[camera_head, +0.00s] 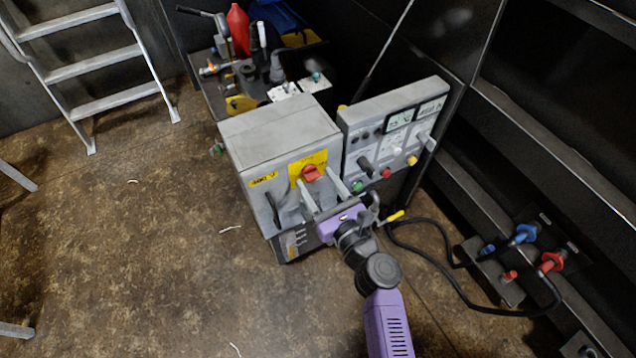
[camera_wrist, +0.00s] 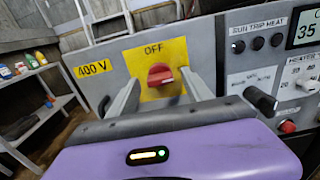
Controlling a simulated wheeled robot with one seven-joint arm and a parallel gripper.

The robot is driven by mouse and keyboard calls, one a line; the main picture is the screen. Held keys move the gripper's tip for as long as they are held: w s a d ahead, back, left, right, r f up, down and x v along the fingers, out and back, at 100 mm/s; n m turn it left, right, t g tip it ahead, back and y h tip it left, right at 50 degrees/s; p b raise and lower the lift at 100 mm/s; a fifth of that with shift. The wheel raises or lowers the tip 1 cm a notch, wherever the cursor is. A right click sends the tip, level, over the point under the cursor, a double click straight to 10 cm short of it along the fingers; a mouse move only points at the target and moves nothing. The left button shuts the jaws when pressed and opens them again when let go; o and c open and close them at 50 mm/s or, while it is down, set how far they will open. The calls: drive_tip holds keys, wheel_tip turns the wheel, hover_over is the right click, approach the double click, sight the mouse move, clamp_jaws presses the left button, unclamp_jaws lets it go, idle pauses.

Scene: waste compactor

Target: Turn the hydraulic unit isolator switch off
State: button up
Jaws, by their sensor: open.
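The isolator switch is a red rotary knob (camera_head: 312,173) on a yellow plate (camera_head: 297,165) on the front of a grey cabinet (camera_head: 280,128). In the wrist view the red knob (camera_wrist: 160,75) sits below the word OFF on the yellow plate (camera_wrist: 172,51), its grip appearing roughly level. My gripper (camera_head: 322,178) is open in front of the cabinet. In the wrist view my gripper's fingers (camera_wrist: 160,85) stand apart on the left and right of the knob. I cannot tell whether either finger touches it. Nothing is held.
A control panel (camera_head: 392,135) with knobs and gauges adjoins the cabinet's right. A black lever handle (camera_head: 273,210) is on the cabinet front.

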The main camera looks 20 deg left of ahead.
clamp_jaws()
drive_tip(key=shift+f+n+b, duration=0.1)
drive_tip(key=shift+n+b, duration=6.45)
drive_tip(key=shift+n, duration=2.35)
